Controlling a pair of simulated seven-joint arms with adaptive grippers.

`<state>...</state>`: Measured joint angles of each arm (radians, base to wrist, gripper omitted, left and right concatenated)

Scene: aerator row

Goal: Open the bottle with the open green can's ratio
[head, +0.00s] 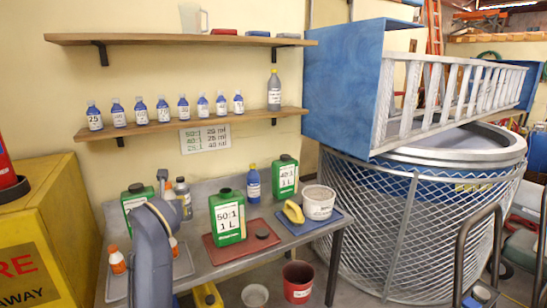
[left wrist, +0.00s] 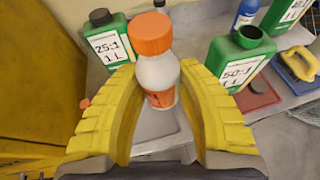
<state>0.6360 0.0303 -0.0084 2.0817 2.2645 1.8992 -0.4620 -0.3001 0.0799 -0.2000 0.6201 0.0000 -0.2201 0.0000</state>
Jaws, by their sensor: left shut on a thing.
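The green can labelled 50:1 1 L (head: 228,218) stands on a red tray with a dark round cap (head: 262,232) beside it. Its neck looks open in the left wrist view (left wrist: 238,60). Green cans labelled 40:1 (head: 286,178) and 25:1 (left wrist: 109,45) stand farther right and left, dark caps on. My left gripper (left wrist: 160,100) is shut on a white bottle with an orange cap (left wrist: 157,72), upright between its yellow fingers. My left arm hides most of that bottle in the head view. My right gripper is not in view.
Another orange-capped bottle (head: 116,260) stands at the bench's left. A grey bottle (head: 182,195) and a blue bottle (head: 253,180) stand behind. A wall sign (head: 205,138) lists ratios with millilitres. A white tub (head: 319,202) and yellow-handled tool (head: 293,213) are right. Numbered bottles line the shelf.

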